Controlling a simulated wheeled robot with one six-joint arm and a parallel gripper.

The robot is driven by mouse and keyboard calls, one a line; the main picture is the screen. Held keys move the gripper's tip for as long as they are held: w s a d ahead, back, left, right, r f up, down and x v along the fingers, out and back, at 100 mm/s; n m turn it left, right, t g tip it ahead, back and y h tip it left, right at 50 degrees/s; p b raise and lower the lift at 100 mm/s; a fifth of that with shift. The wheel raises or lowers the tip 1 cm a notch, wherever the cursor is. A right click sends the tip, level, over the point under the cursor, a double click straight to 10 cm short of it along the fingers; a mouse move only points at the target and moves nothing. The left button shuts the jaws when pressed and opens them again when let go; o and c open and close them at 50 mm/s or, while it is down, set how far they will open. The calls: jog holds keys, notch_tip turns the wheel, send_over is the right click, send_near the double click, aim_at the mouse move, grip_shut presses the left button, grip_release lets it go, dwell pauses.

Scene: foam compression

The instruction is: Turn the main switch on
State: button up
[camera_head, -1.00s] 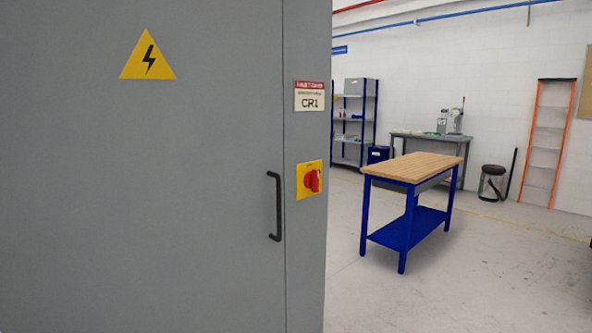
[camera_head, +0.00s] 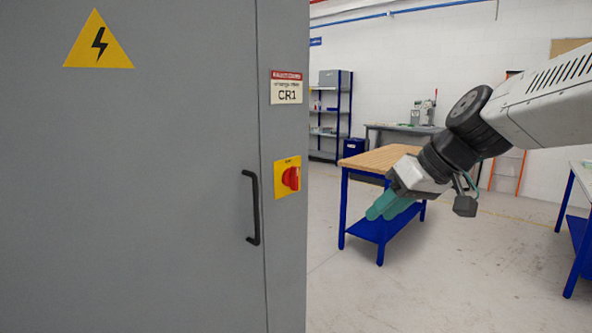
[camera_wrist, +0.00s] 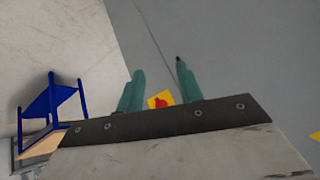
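The main switch is a red rotary knob (camera_head: 291,179) on a yellow plate (camera_head: 281,193), on the right edge of the grey cabinet (camera_head: 150,200). I cannot tell its on or off position. In the wrist view the red knob (camera_wrist: 161,102) shows between the bases of my fingers, partly hidden by the gripper body. My gripper (camera_head: 378,213) has two green fingers and is to the right of the switch and lower, apart from it. In the wrist view the fingers (camera_wrist: 159,68) stand apart with nothing held between them.
A black door handle (camera_head: 252,208) sticks out left of the switch. A CR1 label (camera_head: 286,88) is above it. A blue workbench with a wooden top (camera_head: 375,160) stands behind my gripper. Another blue-legged table (camera_head: 577,235) is at the right edge. The floor beside the cabinet is clear.

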jog(key=w+a+r+n+t+y, duration=0.15)
jog(key=w+a, duration=0.35)
jog(key=w, duration=0.6)
jog(key=w+a+n+t+y, duration=0.15)
jog(key=w+a, duration=0.35)
jog(key=w, duration=0.5)
jog(key=t+y, duration=0.1)
send_near(297, 169)
jog(key=x, duration=0.2)
jog(key=shift+n, duration=0.4)
jog(key=x, duration=0.6)
jog(key=shift+x, duration=0.75)
grip_shut()
